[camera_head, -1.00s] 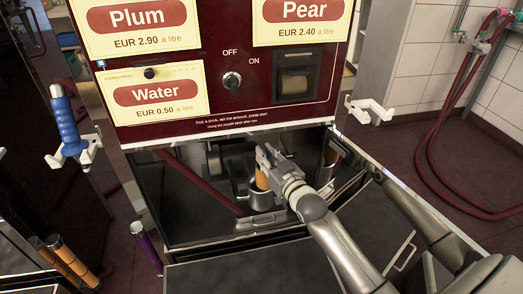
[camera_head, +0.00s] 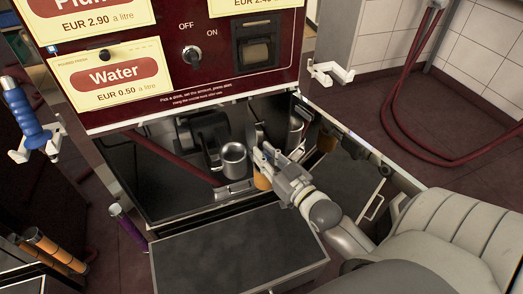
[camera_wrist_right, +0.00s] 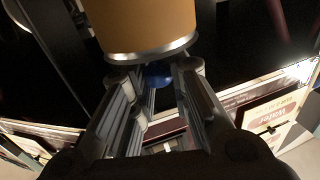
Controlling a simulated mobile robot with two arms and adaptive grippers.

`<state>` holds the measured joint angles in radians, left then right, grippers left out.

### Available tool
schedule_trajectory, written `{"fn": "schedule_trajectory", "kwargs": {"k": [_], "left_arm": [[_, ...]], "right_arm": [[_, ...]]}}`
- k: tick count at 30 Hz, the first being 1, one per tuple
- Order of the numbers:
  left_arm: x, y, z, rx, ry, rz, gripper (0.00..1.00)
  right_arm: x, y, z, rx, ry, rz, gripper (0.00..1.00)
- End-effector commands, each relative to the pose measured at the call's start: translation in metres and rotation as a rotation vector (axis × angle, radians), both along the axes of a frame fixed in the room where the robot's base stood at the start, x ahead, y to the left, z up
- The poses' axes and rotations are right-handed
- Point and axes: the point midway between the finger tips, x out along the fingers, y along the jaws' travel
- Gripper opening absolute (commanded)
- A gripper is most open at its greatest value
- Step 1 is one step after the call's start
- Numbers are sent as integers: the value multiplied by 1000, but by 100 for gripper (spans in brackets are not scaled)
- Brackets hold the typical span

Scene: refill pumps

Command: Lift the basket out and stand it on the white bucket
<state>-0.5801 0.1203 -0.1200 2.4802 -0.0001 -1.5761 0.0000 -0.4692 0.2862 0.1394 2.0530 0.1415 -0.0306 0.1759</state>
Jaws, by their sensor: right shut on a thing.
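An orange-tan cylinder with a metal rim, which I take for the basket (camera_head: 262,180), is at my right gripper (camera_head: 268,158), beside and clear of an open grey metal cup (camera_head: 233,160) in the cabinet. In the right wrist view the basket (camera_wrist_right: 140,25) fills the top middle, just beyond the fingers (camera_wrist_right: 155,85). A small blue part (camera_wrist_right: 158,76) shows between the fingertips, and the gripper is shut on the basket. The exact grip point is partly hidden. No white bucket can be made out. My left gripper is not in view.
The open cabinet holds dark pump parts (camera_head: 205,130), a second metal cup (camera_head: 296,130) and another orange piece (camera_head: 327,142). A dark panel (camera_head: 240,250) juts out in front. A white bracket (camera_head: 332,73) sticks out at right, and a blue-handled nozzle (camera_head: 25,120) hangs at left.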

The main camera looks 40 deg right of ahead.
Motion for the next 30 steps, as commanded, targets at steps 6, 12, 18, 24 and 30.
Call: {"fn": "schedule_trajectory", "kwargs": {"k": [6,12,18,24,30], "left_arm": [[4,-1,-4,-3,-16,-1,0],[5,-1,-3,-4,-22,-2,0],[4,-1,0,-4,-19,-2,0],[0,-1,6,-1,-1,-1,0],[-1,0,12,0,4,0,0]], "right_arm": [[0,0,-12,0,0,0,4],[0,0,-13,0,0,0,4],[-4,1,-12,1,2,0,4],[-20,5,-12,1,2,0,4],[-35,9,-12,0,2,0,4]]}}
